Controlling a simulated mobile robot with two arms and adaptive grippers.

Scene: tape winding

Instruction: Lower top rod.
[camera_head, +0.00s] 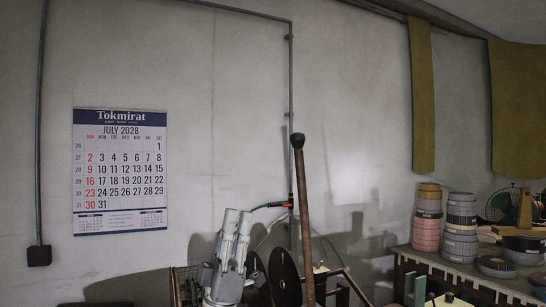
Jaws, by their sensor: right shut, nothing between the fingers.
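A brown rod (304,215) with a black knob (297,141) at its upper end stands nearly upright, right of the picture's middle. It leans slightly, and its lower end runs out of the bottom of the view. I cannot tell whether this is the top rod. My right gripper (238,214) is left of the rod, apart from it, with its grey fingers pointing up. It is shut and holds nothing. My left gripper is not in view.
Dark discs (284,278) stand behind the rod, beside my right gripper. A workbench (465,271) at the right carries stacks of tape rolls (461,228) and a green fan (502,205). A calendar (120,172) hangs on the grey wall. The space above my gripper is free.

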